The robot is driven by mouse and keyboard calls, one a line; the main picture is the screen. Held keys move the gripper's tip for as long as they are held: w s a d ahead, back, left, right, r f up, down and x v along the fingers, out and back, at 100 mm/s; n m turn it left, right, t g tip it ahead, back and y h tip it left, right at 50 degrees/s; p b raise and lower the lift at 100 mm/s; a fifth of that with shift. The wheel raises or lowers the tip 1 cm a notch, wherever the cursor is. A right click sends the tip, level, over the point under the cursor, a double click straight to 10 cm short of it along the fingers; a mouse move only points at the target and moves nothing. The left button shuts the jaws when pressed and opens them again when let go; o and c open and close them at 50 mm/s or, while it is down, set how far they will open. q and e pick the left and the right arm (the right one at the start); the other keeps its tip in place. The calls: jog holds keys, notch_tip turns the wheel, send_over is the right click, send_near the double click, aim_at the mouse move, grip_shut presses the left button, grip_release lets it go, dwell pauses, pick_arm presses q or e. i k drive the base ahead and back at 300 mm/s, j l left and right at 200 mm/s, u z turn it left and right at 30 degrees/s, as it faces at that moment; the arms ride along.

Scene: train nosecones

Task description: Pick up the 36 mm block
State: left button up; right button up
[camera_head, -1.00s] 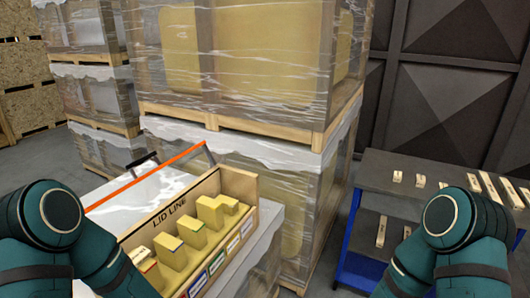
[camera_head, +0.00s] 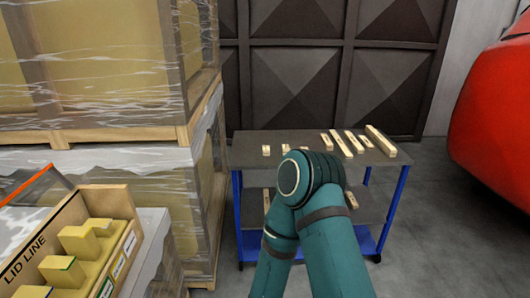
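Several pale wooden blocks of different lengths lie on the dark top of a blue-framed cart (camera_head: 245,155). A short block (camera_head: 266,150) is at the left, and longer blocks (camera_head: 342,145) are at the right, the largest (camera_head: 381,141) at the far right. More pieces lie on the lower shelf, one of them a light block (camera_head: 351,200). I cannot read any size, so I cannot tell which is the 36 mm block. My teal right arm covers the cart's middle. Neither gripper is in view.
A wooden box marked LID LINE (camera_head: 107,202) holds yellow blocks at the left. Wrapped pallets (camera_head: 110,75) stand behind it, left of the cart. A red rounded body (camera_head: 495,125) is at the right. Grey floor is clear right of the cart.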

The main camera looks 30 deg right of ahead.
aim_at(266, 149)
jog(key=z, duration=0.35)
jog(key=i+l+z, duration=0.35)
jog(key=z, duration=0.15)
jog(key=i+l+z, duration=0.1)
jog(key=i+z, duration=0.4)
jog(key=i, duration=0.05)
